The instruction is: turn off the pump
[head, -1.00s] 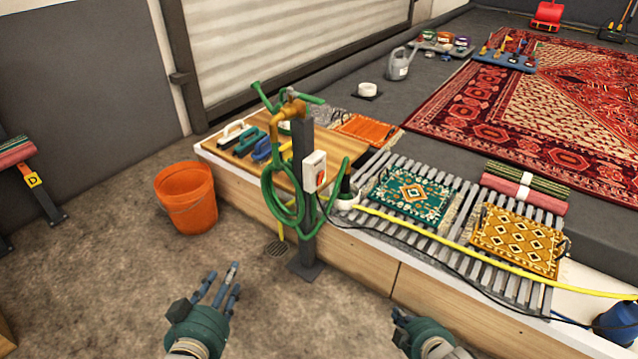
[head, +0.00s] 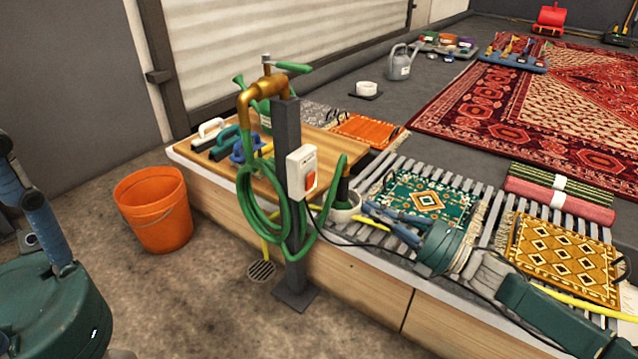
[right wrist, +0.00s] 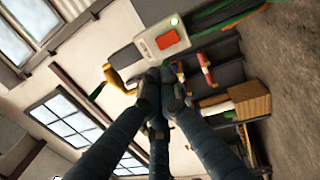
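A white switch box (head: 297,174) with a red rocker switch (head: 310,180) is mounted on a dark post (head: 287,135). In the right wrist view the box (right wrist: 150,45) and its red rocker (right wrist: 167,40) show just beyond my fingertips. My right gripper (head: 372,212) is right of the box, over the slatted rack, its fingers pointing left toward it. In the right wrist view its fingers (right wrist: 156,85) come together with nothing between them. A gap to the switch shows in the head view. My left gripper (head: 36,215) is cut off at the lower left; its opening is unclear.
A brass tap (head: 262,92) and coiled green hose (head: 255,205) hang on the post. A black cable (head: 338,240) and yellow hose (head: 590,305) cross the slatted rack (head: 480,222). An orange bucket (head: 155,215) stands left on the floor, near a drain (head: 261,271).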

